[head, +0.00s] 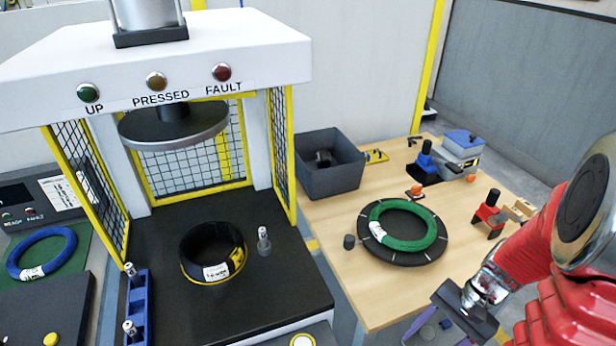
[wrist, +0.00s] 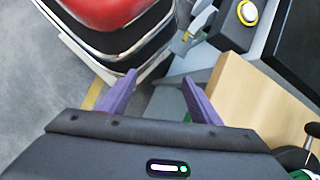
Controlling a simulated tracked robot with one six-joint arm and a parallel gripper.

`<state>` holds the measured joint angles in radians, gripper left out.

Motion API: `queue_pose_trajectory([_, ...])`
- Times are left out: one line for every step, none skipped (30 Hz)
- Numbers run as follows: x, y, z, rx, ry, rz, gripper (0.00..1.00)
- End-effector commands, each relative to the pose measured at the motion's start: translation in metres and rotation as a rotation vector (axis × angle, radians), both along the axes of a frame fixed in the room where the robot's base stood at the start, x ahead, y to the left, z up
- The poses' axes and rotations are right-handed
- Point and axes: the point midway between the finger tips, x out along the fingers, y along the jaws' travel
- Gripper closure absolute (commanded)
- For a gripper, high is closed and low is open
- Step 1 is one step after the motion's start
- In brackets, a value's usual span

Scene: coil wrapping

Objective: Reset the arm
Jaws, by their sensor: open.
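My gripper (wrist: 160,98) is open, with its two purple fingers apart and nothing between them. In the head view my gripper (head: 432,328) is at the bottom right, off the front edge of the wooden table and below its top. My red arm (head: 565,295) comes in from the right edge. In the wrist view, the fingers point toward the floor gap between my red and black base (wrist: 115,25) and the wooden table (wrist: 245,105).
A green coil (head: 402,225) lies on a black round plate on the wooden table (head: 350,285). A black coil (head: 212,250) sits under the raised press plate (head: 173,128). A blue coil (head: 42,252) lies at the left. A grey bin (head: 330,165) stands at the table's back.

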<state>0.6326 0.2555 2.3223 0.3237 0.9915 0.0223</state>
Motion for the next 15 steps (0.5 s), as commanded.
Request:
queue_pose_trajectory([0.001,0.001,0.008,-0.029,-0.022,0.036,0.42])
queue_pose_trajectory([0.002,0.002,0.012,-0.044,-0.032,0.055,0.42])
queue_pose_trajectory([0.002,0.002,0.017,-0.065,-0.048,0.080,0.42])
queue_pose_trajectory([0.003,0.003,0.022,-0.081,-0.060,0.100,0.42])
queue_pose_trajectory([0.003,0.004,0.025,-0.097,-0.071,0.119,0.42])
queue_pose_trajectory([0.004,0.004,0.031,-0.118,-0.086,0.144,0.42])
queue_pose_trajectory([0.005,0.005,0.035,-0.133,-0.098,0.163,0.42])
queue_pose_trajectory([0.005,0.006,0.039,-0.147,-0.111,0.181,0.42])
queue_pose_trajectory([0.005,0.007,0.045,-0.168,-0.126,0.206,0.42])
queue_pose_trajectory([0.006,0.008,0.049,-0.183,-0.138,0.224,0.42])
queue_pose_trajectory([0.006,0.009,0.053,-0.197,-0.150,0.242,0.42])
queue_pose_trajectory([0.007,0.011,0.059,-0.217,-0.167,0.265,0.42])
queue_pose_trajectory([0.008,0.012,0.063,-0.232,-0.180,0.282,0.42])
queue_pose_trajectory([0.008,0.013,0.067,-0.246,-0.192,0.299,0.42])
queue_pose_trajectory([0.009,0.015,0.072,-0.265,-0.209,0.323,0.42])
